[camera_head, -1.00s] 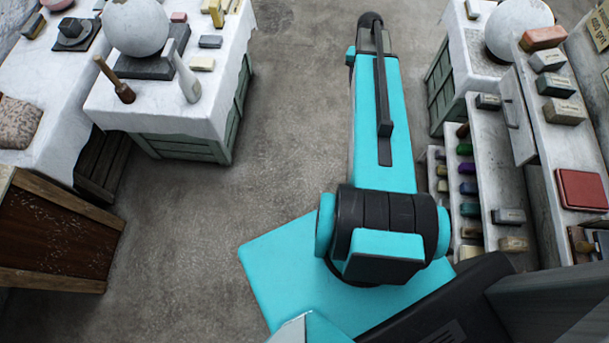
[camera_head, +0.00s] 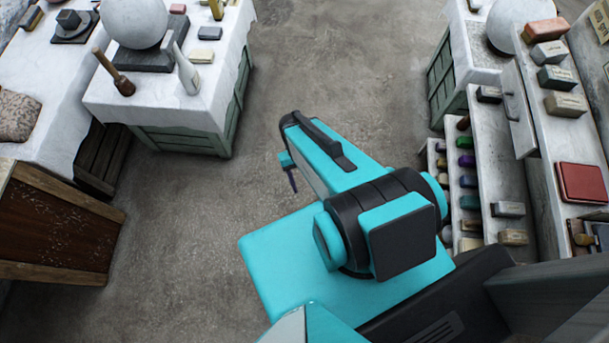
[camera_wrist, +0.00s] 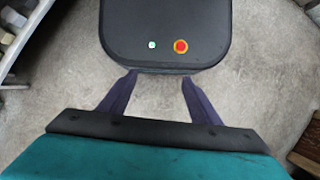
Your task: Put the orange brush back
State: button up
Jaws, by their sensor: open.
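I cannot make out an orange brush in either view. A tool with a wooden handle and a dark reddish end (camera_head: 115,74) stands on the left white-draped table, but I cannot tell if it is a brush. My gripper shows in the wrist view (camera_wrist: 159,82) with two dark purple fingers spread apart and nothing between them. It points at part of my own body. In the head view only one thin finger (camera_head: 292,179) shows, above the bare floor.
The left white table (camera_head: 150,107) bears a plaster sphere (camera_head: 136,22), a pale bottle-shaped tool (camera_head: 187,72) and small blocks. Right shelves (camera_head: 490,165) hold coloured pieces, with blocks and a red box (camera_head: 581,184) on top. The grey floor (camera_head: 330,60) between is clear.

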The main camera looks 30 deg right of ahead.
jog(key=shift+n+g, duration=0.3)
jog(key=shift+n, duration=0.3)
jog(key=s+a, duration=0.1)
jog(key=s, duration=0.2)
jog(key=s+a+f, duration=0.1)
jog(key=shift+s+a, duration=0.3)
jog(key=shift+s, duration=0.05)
dwell(0.4)
